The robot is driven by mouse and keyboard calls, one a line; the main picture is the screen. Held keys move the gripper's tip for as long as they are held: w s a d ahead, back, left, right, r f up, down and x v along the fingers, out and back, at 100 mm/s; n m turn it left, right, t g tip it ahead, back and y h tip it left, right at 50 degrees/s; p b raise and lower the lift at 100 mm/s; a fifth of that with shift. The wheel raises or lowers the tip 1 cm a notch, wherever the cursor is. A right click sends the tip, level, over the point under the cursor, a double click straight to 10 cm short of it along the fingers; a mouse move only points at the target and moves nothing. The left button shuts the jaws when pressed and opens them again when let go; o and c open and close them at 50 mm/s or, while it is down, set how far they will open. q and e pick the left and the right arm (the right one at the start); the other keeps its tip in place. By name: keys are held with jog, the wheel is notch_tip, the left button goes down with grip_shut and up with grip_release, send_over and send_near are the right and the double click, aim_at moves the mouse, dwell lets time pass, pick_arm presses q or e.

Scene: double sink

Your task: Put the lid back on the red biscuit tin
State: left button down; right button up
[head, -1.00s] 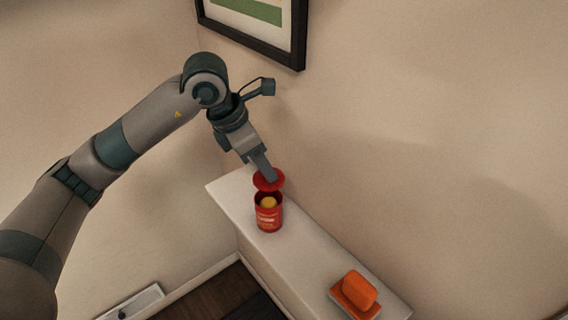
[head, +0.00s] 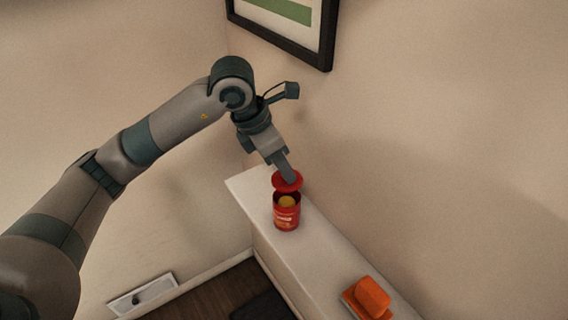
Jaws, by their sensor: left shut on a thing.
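The red biscuit tin (head: 287,218) stands upright on a narrow white ledge, with its top open and something yellow showing inside. My left gripper (head: 289,178) is shut on the red lid (head: 281,186) and holds it just above the tin's mouth, slightly tilted. A gap still shows between the lid and the front of the rim; whether they touch at the back I cannot tell. My right gripper is not in view.
The white ledge (head: 325,250) runs along the wall. A framed picture (head: 290,30) hangs on the wall above. The ledge between tin and dish is clear.

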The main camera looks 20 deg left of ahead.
aim_at(282, 180)
pick_arm(q)
notch_tip(282, 180, down, 2)
jog(key=shift+f+b, duration=0.2)
jog(key=shift+b, duration=0.1)
jog(key=shift+f+b, duration=0.3)
jog(key=shift+f, duration=0.1)
jog(key=shift+f+b, duration=0.85)
jog(key=shift+b, duration=0.15)
jog(key=shift+b, duration=0.75)
dwell(0.8)
jog(key=shift+f+b, duration=0.15)
jog(key=shift+b, duration=0.8)
dwell(1.3)
dwell(0.4)
jog(key=c, duration=1)
grip_release()
jog(key=shift+c, duration=0.2)
jog(key=shift+r+p, duration=1.35)
jog(key=shift+r, duration=2.15)
